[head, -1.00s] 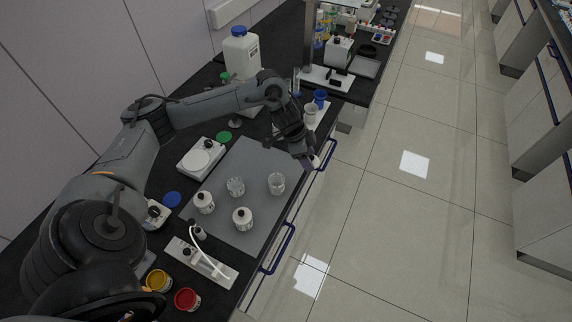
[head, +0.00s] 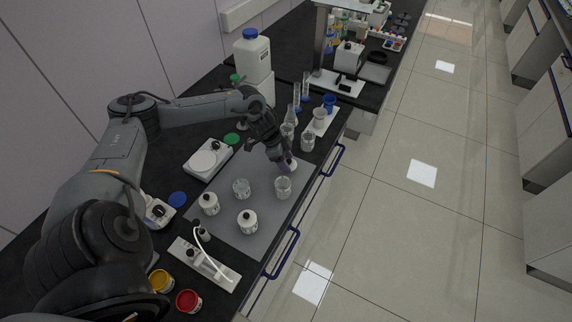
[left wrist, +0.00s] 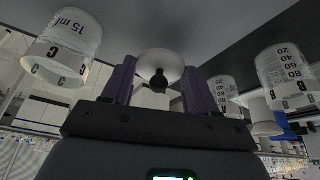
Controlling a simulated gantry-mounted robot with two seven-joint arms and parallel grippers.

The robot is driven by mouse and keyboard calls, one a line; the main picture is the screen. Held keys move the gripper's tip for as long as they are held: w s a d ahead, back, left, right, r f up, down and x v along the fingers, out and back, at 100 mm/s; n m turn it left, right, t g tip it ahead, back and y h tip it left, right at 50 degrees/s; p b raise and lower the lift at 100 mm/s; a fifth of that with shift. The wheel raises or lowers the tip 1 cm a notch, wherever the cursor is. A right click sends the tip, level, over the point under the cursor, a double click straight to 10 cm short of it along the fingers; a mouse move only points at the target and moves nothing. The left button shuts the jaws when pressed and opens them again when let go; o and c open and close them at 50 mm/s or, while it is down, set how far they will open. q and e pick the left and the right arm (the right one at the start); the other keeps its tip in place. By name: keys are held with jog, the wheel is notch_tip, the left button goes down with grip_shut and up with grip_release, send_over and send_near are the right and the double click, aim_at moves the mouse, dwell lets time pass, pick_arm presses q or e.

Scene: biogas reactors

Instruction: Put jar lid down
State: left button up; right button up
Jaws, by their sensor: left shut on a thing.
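My left gripper (head: 283,163) is over the far end of the grey mat (head: 232,228), near the bench's front edge. It is shut on the jar lid (head: 292,165), a pale round disc partly hidden by the fingers. In the left wrist view, the gripper's two purple fingers (left wrist: 158,85) stand either side of the lid (left wrist: 165,59), gripping its black knob (left wrist: 158,79). I cannot tell whether the lid touches the mat. My right gripper is not in view.
More glassware (head: 307,141) stands just beyond the mat. A white balance (head: 207,159) is at the left. The mat's middle has some bare room.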

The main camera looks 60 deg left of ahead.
pick_arm(q)
jog(key=shift+f, duration=1.3)
jog(key=shift+f, duration=0.15)
jog(key=o, duration=1)
jog(key=p+v, duration=0.1)
jog(key=v, duration=1.1)
jog(key=shift+d, duration=0.1)
jog(key=shift+r, duration=0.25)
